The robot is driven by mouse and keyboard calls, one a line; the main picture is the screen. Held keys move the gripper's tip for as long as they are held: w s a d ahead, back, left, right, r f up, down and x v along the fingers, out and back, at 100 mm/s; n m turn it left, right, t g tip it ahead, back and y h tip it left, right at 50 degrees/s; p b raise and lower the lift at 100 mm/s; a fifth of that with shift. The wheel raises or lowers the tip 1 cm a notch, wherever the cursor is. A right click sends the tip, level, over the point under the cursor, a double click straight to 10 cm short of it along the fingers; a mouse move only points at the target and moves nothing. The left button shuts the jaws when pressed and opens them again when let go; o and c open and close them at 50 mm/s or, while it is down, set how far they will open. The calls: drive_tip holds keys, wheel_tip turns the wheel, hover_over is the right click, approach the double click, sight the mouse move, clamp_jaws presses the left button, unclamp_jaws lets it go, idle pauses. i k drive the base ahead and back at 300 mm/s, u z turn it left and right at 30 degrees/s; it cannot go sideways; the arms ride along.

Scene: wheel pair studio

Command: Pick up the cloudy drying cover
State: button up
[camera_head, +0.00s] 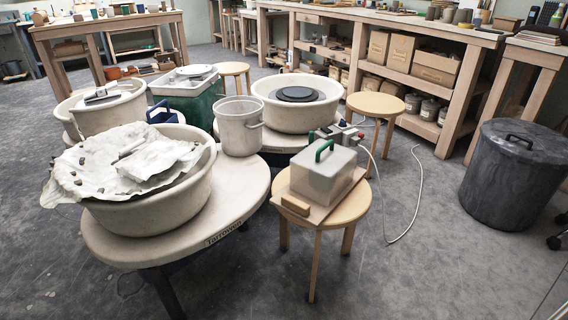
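The cloudy drying cover (322,178) looks like a pale, hazy box with a green arched handle (324,150) on its top. It sits upright on a flat wooden board (312,212) on a round wooden stool (350,210), right of the picture's middle. The board has a wooden grip (295,205) at its front left corner. What is inside the cover is too hazy to tell. My gripper is not in view.
A small control box (347,134) with coloured knobs is close behind the cover; a white cable (414,200) runs to the floor. Left is a pottery wheel table (225,215) with a cloth-covered basin (160,212). A dark lidded bin (510,175) stands right. The front right floor is clear.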

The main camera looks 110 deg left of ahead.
sight(321, 172)
drive_tip(key=u, duration=4.05)
drive_tip(key=i, duration=1.65)
